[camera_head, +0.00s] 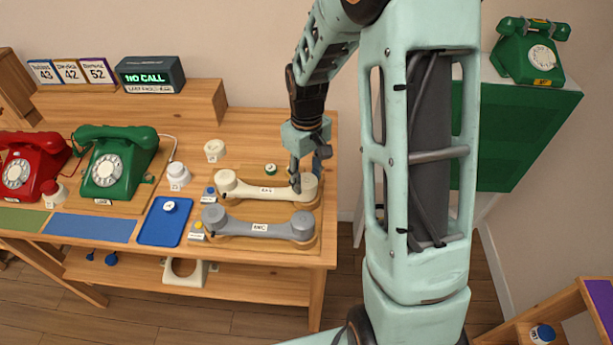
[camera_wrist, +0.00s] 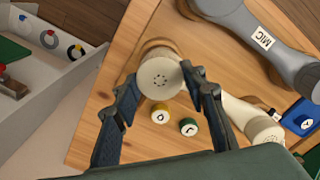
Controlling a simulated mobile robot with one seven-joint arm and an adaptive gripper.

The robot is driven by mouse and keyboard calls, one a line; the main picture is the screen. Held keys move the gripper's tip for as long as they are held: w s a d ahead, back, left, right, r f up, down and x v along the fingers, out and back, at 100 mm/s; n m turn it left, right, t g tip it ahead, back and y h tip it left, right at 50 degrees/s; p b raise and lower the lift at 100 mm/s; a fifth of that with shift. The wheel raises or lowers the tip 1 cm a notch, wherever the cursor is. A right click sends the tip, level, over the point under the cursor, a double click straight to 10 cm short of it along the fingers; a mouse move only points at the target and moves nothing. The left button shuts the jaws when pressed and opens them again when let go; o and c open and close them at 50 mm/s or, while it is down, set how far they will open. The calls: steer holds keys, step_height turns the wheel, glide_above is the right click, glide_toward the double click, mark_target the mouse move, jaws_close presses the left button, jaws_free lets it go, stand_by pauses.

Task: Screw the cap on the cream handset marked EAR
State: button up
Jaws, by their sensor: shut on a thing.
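The cream handset (camera_head: 250,190) lies on a wooden board beside a grey handset marked MIC (camera_head: 262,228); its own label is too small to read surely. In the wrist view the cream handset (camera_wrist: 238,110) runs to the lower right. A round cream cap with small holes (camera_wrist: 160,78) sits at its near end, between my fingertips. My gripper (camera_head: 305,182) is over the right end of the cream handset, pointing down. In the wrist view my gripper (camera_wrist: 161,82) is shut on the cap. The joint under the cap is hidden, so I cannot tell whether it is seated.
The grey handset (camera_wrist: 245,30) lies close beside. A blue tray (camera_head: 160,236), white round parts (camera_head: 214,150) and red (camera_head: 25,172) and green (camera_head: 108,170) phones stand to the left.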

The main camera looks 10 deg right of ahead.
steer(key=m, duration=0.5)
steer(key=shift+b, duration=0.35)
steer(key=o, duration=1.1)
step_height(320, 180, up, 7)
steer(key=p, duration=0.5)
steer(key=shift+r, duration=0.1)
